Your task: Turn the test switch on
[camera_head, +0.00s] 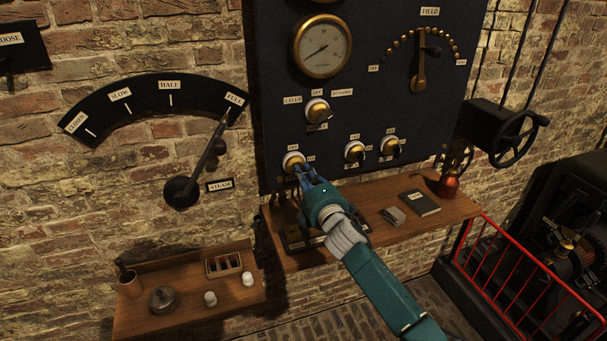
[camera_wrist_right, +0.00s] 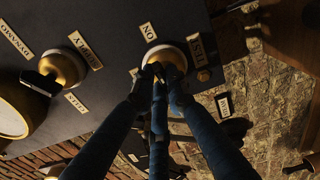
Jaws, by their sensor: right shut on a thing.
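The test switch (camera_head: 292,161) is a brass knob on a pale round base, low on the left of the dark panel. In the right wrist view the knob (camera_wrist_right: 164,58) stands beside labels reading ON and TEST. My right gripper (camera_head: 301,172) reaches up to the knob from below right. In the wrist view its blue fingers (camera_wrist_right: 161,76) are closed together on the front of the knob. The fingertips hide the knob's handle, so I cannot tell which way it points. My left gripper is in neither view.
Two similar knobs (camera_head: 355,152) (camera_head: 390,147) sit to the right, and the supply switch (camera_head: 317,111) sits above. A wooden shelf (camera_head: 350,208) with a notebook (camera_head: 419,204) juts out below the panel. A lower shelf (camera_head: 190,322) and the steam lever (camera_head: 207,160) are at left.

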